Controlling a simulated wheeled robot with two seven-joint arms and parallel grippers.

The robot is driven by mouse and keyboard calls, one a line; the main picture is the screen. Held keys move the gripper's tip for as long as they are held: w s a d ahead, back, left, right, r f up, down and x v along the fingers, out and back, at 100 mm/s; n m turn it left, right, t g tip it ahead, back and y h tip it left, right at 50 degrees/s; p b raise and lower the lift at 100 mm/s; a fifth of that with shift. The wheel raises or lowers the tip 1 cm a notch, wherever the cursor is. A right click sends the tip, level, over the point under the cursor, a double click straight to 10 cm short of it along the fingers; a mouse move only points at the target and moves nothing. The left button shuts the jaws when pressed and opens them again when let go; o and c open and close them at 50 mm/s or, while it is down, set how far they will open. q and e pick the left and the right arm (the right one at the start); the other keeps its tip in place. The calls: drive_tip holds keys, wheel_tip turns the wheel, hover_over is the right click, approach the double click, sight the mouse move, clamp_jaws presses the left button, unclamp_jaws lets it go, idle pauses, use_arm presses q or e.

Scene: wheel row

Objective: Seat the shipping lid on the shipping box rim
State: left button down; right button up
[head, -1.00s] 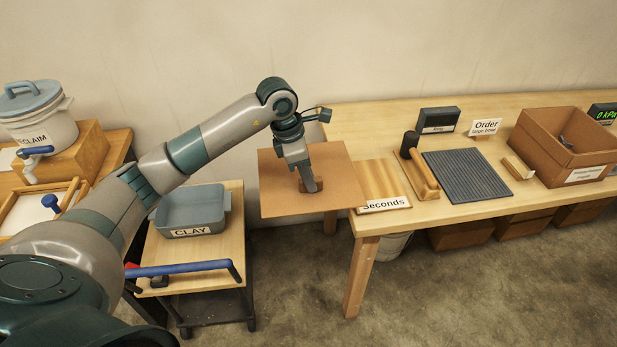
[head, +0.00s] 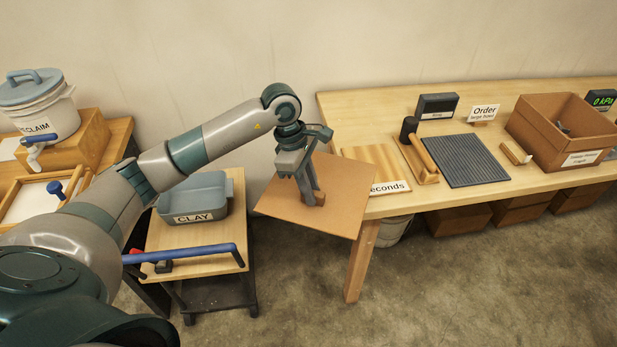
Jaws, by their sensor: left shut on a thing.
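The shipping lid (head: 343,190) is a flat brown square panel with a small dark handle block near its middle. My left gripper (head: 316,197) is shut on that handle and holds the lid in the air at the left end of the long table, overlapping the table's corner in the picture. The shipping box (head: 534,142) is an open brown carton with a white label on its front, at the right of the table. Its top is open and a small grey thing shows inside. The lid is well to the left of the box, apart from it. My right gripper is out of view.
The long table (head: 440,205) holds a wooden board (head: 375,165) with a "Seconds" sign, a grey ribbed mat (head: 467,160), a wooden-handled tool (head: 421,160), a dark display (head: 437,106) and an "Order" card (head: 483,114). A cart (head: 200,240) with a CLAY tub (head: 195,196) stands left.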

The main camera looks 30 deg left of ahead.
sight(313, 225)
use_arm(q)
drive_tip(key=s+d+f+m, duration=0.1)
drive_tip(key=s+m, duration=0.1)
drive_tip(key=s+d+f+m+g, duration=0.1)
drive_tip(key=s+m, duration=0.1)
drive_tip(key=m, duration=0.1)
drive_tip(key=s+d+f+m+g, duration=0.1)
drive_tip(key=s+m, duration=0.1)
drive_tip(key=m, duration=0.1)
drive_tip(key=shift+d+f+y, duration=0.2)
drive_tip(key=shift+d+y, duration=0.1)
drive_tip(key=shift+d, duration=0.05)
drive_tip(key=s+d+f+m+g+y, duration=0.1)
drive_tip(key=s+d+f+m+y, duration=0.1)
drive_tip(key=s+m, duration=0.7)
drive_tip(key=f+m, duration=0.1)
drive_tip(key=m, duration=0.1)
drive_tip(key=shift+s+d+f+m+g+y, duration=0.15)
drive_tip(key=shift+d+m+g+y, duration=0.15)
drive_tip(key=shift+g, duration=0.1)
